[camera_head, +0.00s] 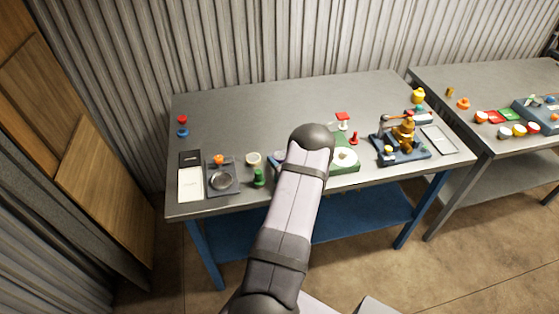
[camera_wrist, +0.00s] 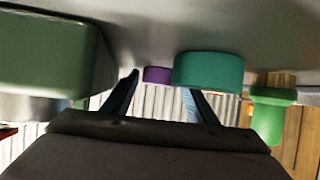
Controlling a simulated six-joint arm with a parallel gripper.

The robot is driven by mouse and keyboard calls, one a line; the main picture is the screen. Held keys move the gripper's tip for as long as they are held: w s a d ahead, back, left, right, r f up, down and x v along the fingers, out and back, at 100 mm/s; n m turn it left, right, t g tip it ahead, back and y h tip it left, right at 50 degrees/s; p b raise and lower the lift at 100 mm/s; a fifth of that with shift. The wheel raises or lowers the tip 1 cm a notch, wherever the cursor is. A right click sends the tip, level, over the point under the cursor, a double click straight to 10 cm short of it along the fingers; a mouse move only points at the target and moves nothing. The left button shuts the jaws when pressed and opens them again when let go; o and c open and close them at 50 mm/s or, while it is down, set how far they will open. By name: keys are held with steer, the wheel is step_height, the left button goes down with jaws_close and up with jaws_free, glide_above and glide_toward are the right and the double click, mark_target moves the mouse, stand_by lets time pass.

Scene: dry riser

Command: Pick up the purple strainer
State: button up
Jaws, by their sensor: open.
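In the wrist view, where the table surface is at the top, a small purple object (camera_wrist: 157,75) shows between and beyond my fingertips. It looks like the purple strainer, but only a short band of it is visible, so its full shape cannot be told. My gripper (camera_wrist: 161,82) is open, its two dark fingers apart with nothing between them. A teal round piece (camera_wrist: 208,71) is beside the purple object, nearer to the right finger. In the head view my arm hides the gripper, and I cannot make out the strainer.
In the wrist view a large green block (camera_wrist: 50,55) is close on the left and a green piece (camera_wrist: 270,115) on the right. In the head view a green base (camera_head: 346,168) and a blue machine (camera_head: 405,152) stand right of my arm. The table's back is clear.

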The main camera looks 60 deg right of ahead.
steer(key=c, duration=0.8)
steer(key=shift+r, duration=0.15)
steer(key=shift+c, duration=0.2)
step_height(320, 180, up, 10)
steer(key=b, duration=0.2)
